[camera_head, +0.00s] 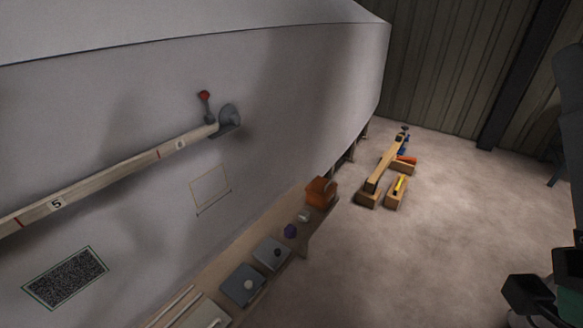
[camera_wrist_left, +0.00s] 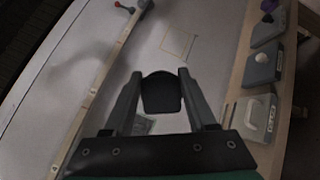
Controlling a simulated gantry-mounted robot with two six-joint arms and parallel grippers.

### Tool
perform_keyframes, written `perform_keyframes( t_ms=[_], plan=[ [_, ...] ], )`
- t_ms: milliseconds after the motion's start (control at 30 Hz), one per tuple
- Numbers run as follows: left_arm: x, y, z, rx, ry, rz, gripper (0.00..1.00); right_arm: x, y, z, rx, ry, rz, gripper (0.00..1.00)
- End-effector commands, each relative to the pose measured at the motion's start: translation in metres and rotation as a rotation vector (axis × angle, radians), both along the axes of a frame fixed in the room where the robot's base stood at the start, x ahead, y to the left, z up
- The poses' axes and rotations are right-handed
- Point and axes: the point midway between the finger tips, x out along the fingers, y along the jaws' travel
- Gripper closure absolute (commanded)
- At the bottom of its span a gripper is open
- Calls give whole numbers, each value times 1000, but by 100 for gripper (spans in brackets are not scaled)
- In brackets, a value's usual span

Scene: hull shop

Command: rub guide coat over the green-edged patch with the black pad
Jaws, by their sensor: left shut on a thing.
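The green-edged patch (camera_head: 65,278) is on the pale hull side at the lower left of the head view. Its inside is dark and speckled. My left gripper (camera_wrist_left: 161,95) is shut on the black pad (camera_wrist_left: 161,92), which sits between its two fingers over the hull in the left wrist view. A small grey area shows below the pad, partly hidden by the left finger; I cannot tell if it is the patch. The left gripper does not show in the head view. My right gripper (camera_head: 522,292) is at the lower right edge, its jaws unclear.
A yellow-edged square (camera_head: 210,188) is farther along the hull. A numbered batten (camera_head: 110,181) runs along the hull above both, ending near a red-knobbed fitting (camera_head: 205,97). A shelf below carries grey blocks (camera_head: 242,285) and an orange box (camera_head: 320,192). The floor right is mostly clear.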

Motion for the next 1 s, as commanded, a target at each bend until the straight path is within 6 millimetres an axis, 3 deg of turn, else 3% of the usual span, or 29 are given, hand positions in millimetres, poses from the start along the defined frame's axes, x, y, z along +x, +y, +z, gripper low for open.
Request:
perform_keyframes(
  t_ms=[167, 200, 467, 1000],
  plan=[
    [-7, 20, 20, -1, -1, 104, 92, 0, 0, -1, 0, 0, 0, 50],
    [-8, 20, 38, 1, -1, 100, 92, 0, 0, 18, 0, 2, 0, 50],
    [-13, 19, 100, 1, 1, 98, 92, 0, 0, 82, 0, 0, 0, 50],
    [-32, 19, 305, 0, 0, 97, 92, 0, 0, 287, 0, 0, 0, 50]
  ],
)
